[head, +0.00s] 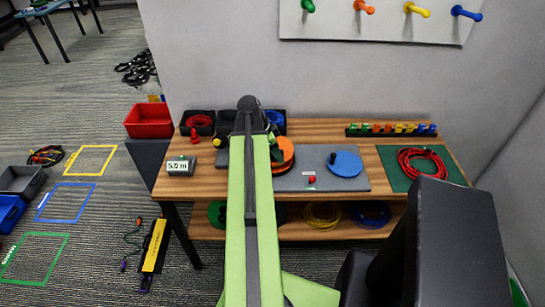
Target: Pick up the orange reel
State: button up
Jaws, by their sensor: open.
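The orange reel (287,149) lies on the grey mat (302,184) on the wooden table. Its left part is hidden behind my arm, which reaches over the table from the front. A blue reel (345,163) lies flat on the same mat to the right, apart from the orange one. The dark far end of my arm rises above the back of the table.
A red cable coil (419,161) lies on a green mat (386,157) at right. A meter (181,166) reading 5.0 m stands at left. Dark bins and a colourful connector row (391,129) line the back edge. A lower shelf holds cable coils (322,215).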

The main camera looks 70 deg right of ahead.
jog(key=shift+r, duration=0.1)
jog(key=shift+c, duration=0.4)
grip_shut()
dwell(0.8)
